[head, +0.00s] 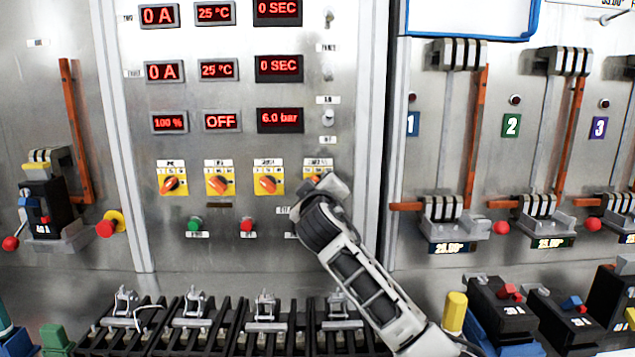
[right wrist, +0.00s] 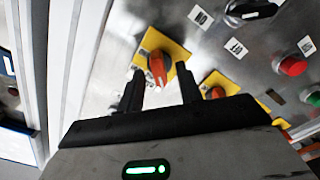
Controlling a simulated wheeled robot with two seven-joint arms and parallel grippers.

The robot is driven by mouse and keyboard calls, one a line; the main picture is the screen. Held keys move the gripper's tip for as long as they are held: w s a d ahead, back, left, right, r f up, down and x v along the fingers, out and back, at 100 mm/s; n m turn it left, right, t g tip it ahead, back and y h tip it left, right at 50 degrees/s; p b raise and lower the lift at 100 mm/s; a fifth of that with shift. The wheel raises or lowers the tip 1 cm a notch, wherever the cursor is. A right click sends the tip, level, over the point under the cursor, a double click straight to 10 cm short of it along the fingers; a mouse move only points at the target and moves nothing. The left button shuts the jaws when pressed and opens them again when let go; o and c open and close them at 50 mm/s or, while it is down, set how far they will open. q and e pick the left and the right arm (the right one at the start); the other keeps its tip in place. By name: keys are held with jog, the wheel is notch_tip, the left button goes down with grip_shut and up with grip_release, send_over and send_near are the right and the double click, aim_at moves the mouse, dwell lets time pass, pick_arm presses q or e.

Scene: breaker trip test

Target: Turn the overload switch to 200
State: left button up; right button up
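Four orange rotary switches on yellow plates sit in a row on the middle panel, including the leftmost (head: 172,184), the second (head: 218,183) and the third (head: 268,184). The rightmost switch (head: 316,176) is mostly covered by my right gripper (head: 322,190). The labels above them are too small to read surely. In the right wrist view, the rightmost switch's orange knob (right wrist: 157,68) shows just beyond and between the fingertips of my right gripper (right wrist: 160,78). Its fingers are apart, and I cannot tell whether they touch the knob. My left gripper is not in view.
Red displays (head: 220,121) sit above the switches. A green button (head: 194,224) and red button (head: 247,225) lie below. Black terminal blocks (head: 190,330) line the bottom. Breakers with red-tipped handles (head: 450,225) stand to the right. Another breaker (head: 45,205) is at left.

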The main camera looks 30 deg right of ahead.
jog(key=shift+w+d, duration=0.25)
jog(key=shift+w, duration=0.15)
grip_shut()
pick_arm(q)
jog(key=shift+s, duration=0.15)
